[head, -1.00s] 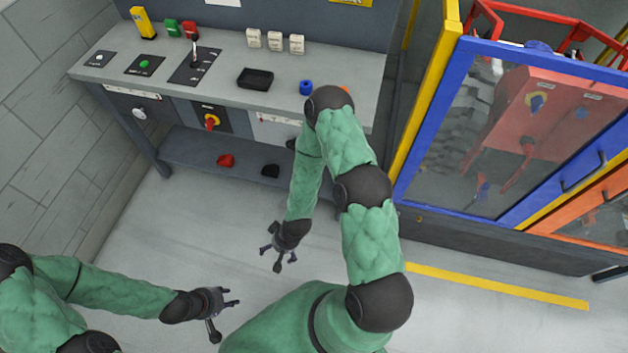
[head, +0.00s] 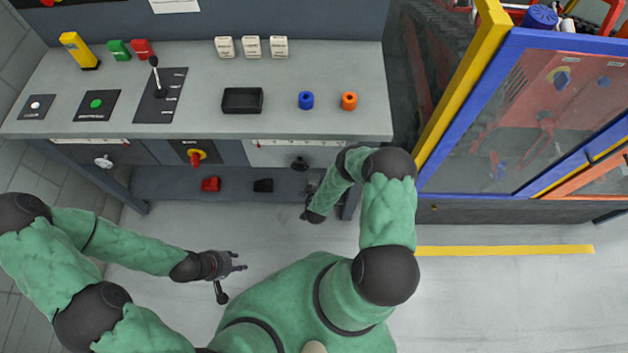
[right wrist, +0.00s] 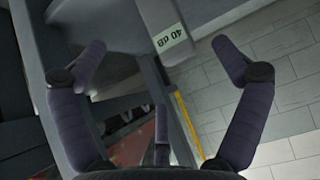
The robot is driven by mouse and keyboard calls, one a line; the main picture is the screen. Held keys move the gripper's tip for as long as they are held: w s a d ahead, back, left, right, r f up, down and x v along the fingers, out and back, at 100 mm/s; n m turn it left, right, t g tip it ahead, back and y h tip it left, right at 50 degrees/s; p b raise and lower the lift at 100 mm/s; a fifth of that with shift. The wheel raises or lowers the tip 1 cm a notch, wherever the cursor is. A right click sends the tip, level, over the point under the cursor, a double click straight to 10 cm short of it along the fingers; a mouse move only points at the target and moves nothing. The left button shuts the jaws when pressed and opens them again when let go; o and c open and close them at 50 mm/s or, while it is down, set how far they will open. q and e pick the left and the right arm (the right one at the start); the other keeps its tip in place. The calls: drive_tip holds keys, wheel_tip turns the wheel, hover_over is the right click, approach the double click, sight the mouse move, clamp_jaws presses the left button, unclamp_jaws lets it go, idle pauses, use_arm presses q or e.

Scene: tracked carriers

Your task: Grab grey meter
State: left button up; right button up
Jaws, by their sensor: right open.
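A grey block-like body with a pale label reading "40 dB", which looks like the grey meter (right wrist: 160,20), shows at the top of the right wrist view. I cannot make it out in the head view. My right gripper (right wrist: 158,48) is open; its fingers are spread to either side of the meter's lower end, with no clear contact. In the head view my right gripper (head: 311,192) is at the right end of the bench's low shelf, partly hidden by my arm. My left gripper (head: 232,275) is open and empty above the floor, left of my body.
The low shelf (head: 235,182) holds red and black pieces. A blue-framed cabinet (head: 470,130) stands at right.

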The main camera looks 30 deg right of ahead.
sight(316, 184)
drive_tip(key=b+x, duration=0.2)
drive_tip(key=x, duration=0.4)
drive_tip(key=shift+s+b, duration=0.1)
drive_tip(key=shift+b, duration=0.25)
drive_tip(key=b+x, duration=0.3)
drive_tip(key=x, duration=0.2)
drive_tip(key=shift+r, duration=0.1)
drive_tip(key=shift+d, duration=0.1)
drive_tip(key=c, duration=1.8)
